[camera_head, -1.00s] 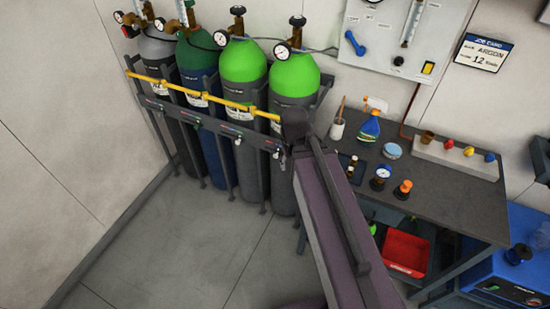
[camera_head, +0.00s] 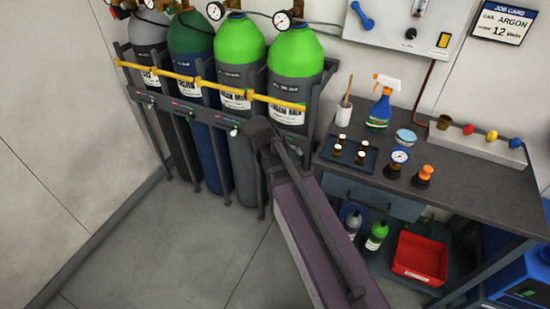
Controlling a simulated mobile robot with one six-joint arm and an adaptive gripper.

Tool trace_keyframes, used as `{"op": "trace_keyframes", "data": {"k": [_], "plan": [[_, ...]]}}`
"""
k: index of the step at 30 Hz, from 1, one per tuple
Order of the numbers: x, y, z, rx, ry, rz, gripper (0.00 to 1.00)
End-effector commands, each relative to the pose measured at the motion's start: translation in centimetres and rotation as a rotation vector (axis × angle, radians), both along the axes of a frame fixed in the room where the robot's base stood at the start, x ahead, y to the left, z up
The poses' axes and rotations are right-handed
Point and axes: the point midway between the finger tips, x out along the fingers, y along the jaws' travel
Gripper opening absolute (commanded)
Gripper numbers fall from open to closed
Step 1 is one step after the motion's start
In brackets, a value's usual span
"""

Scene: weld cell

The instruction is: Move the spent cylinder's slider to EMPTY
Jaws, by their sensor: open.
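Several gas cylinders stand in a rack on the left: a grey one (camera_head: 147,30), a dark green and blue one (camera_head: 188,36), and two with bright green tops, one left (camera_head: 238,45) and one right (camera_head: 296,52). A grey rail (camera_head: 195,112) below the yellow bar carries small status strips with coloured marks, including one strip (camera_head: 227,121) with a pale knob. The slider positions and gauge readings are too small to read, so I cannot tell which cylinder is spent. My arm rises from the bottom, its dark joint covering part of the rail's right end. My gripper is not visible.
A yellow bar (camera_head: 205,83) crosses the cylinders' fronts. The workbench (camera_head: 462,180) on the right holds a spray bottle (camera_head: 381,103), a tray of small bottles (camera_head: 346,166) and a gauge (camera_head: 399,157). A red bin (camera_head: 420,257) sits beneath. The floor (camera_head: 195,255) before the rack is clear.

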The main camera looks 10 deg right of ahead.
Motion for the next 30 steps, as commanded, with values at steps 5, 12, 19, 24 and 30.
{"op": "trace_keyframes", "data": {"k": [5, 12, 19, 24, 30], "plan": [[2.0, 0.5, -3.4, -0.110, -0.026, 0.038, 0.71], [4.4, 1.5, -6.2, -0.255, -0.066, 0.087, 0.71], [6.6, 2.9, -8.6, -0.393, -0.108, 0.135, 0.71], [8.2, 4.2, -10.2, -0.495, -0.142, 0.170, 0.71], [9.9, 6.1, -12.0, -0.613, -0.186, 0.212, 0.71]]}}
